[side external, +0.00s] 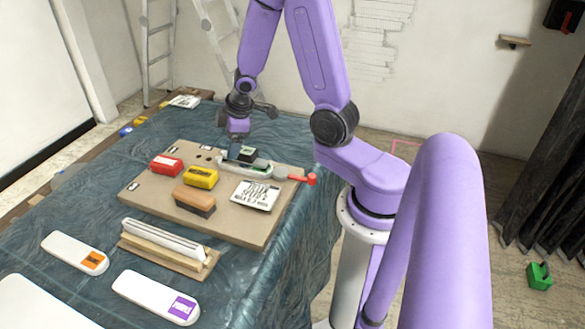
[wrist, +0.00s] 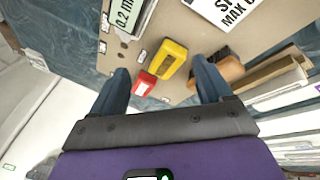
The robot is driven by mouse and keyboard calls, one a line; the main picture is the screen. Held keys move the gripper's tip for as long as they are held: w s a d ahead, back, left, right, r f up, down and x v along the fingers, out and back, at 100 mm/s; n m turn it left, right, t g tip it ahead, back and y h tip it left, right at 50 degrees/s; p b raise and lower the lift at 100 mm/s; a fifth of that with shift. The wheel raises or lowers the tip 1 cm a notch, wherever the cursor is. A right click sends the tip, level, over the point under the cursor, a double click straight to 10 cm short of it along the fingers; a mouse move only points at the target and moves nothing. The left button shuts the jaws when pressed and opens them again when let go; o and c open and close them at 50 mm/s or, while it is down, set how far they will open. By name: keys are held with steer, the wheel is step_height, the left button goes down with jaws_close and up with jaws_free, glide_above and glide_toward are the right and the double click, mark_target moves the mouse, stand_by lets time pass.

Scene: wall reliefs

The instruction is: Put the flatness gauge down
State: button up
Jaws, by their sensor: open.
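My gripper (wrist: 163,75) is open. Its two dark fingers stand wide apart with nothing held between them. In the side external view my gripper (side external: 238,126) is above the far part of the tan board, and its fingertips are hard to make out there. The flatness gauge seems to be the dark block with a pale green face (side external: 242,153), resting on the board beside a long white tool. In the wrist view its pale green display (wrist: 124,16), marked 0.2 m, shows at the top, cut off by the frame and beyond the fingertips.
The tan board (side external: 245,228) also holds a red box (side external: 166,164), a yellow box (side external: 201,177), a wood-backed brush (side external: 195,201) and a white label card (side external: 256,196). White tools lie on the draped table in front. A ladder leans at the back wall.

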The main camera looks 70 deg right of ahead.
steer(key=s+a+r+n+g, duration=0.1)
steer(key=s+a+r, duration=0.25)
steer(key=a, duration=0.35)
steer(key=s+a+r+n, duration=0.1)
steer(key=s+a+r, duration=0.2)
steer(key=s+a, duration=0.25)
steer(key=s+a+r+n+g, duration=0.1)
steer(key=s+a, duration=0.1)
steer(key=s, duration=0.5)
steer(key=s+a+r+n+g+y, duration=0.1)
steer(key=s+a+r+g, duration=0.1)
steer(key=s, duration=0.6)
steer(key=shift+a+r+n, duration=0.25)
steer(key=shift+a+n, duration=0.05)
steer(key=shift+n, duration=0.1)
stand_by(1.6)
steer(key=o, duration=0.4)
steer(key=shift+w, duration=0.1)
